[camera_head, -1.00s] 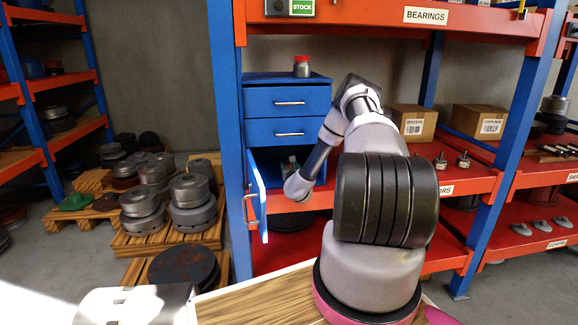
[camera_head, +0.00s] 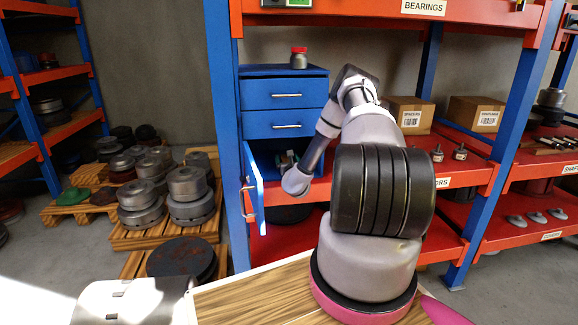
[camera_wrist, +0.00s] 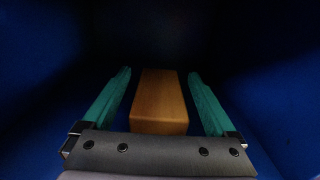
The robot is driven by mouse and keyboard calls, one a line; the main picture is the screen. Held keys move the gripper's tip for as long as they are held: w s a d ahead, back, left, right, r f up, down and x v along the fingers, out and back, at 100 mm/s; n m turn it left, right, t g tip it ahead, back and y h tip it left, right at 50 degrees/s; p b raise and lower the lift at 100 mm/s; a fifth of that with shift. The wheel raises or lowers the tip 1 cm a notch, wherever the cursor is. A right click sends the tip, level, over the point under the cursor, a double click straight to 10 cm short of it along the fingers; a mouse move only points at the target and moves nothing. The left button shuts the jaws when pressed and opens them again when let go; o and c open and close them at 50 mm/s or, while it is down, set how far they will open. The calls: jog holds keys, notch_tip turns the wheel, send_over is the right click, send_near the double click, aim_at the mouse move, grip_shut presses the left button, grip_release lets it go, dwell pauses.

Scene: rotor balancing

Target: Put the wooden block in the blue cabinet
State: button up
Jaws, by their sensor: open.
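The blue cabinet (camera_head: 285,97) stands on the orange shelf, with two closed drawers above and a lower compartment whose door (camera_head: 254,190) is swung open to the left. My arm reaches into that compartment. In the wrist view the wooden block (camera_wrist: 160,100) lies inside the dark blue interior, between the two teal fingers of my gripper (camera_wrist: 160,88). The fingers are open, with a gap visible on each side of the block. In the head view the gripper is mostly hidden inside the compartment, and the block cannot be made out.
A small red-capped jar (camera_head: 299,58) stands on top of the cabinet. The blue rack post (camera_head: 222,130) is close to the left of the open door. Cardboard boxes (camera_head: 408,114) sit on the shelf to the right. Metal rotors (camera_head: 188,190) stand on pallets at the left.

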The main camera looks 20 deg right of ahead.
jog(key=v, duration=1)
jog(key=shift+s, duration=0.15)
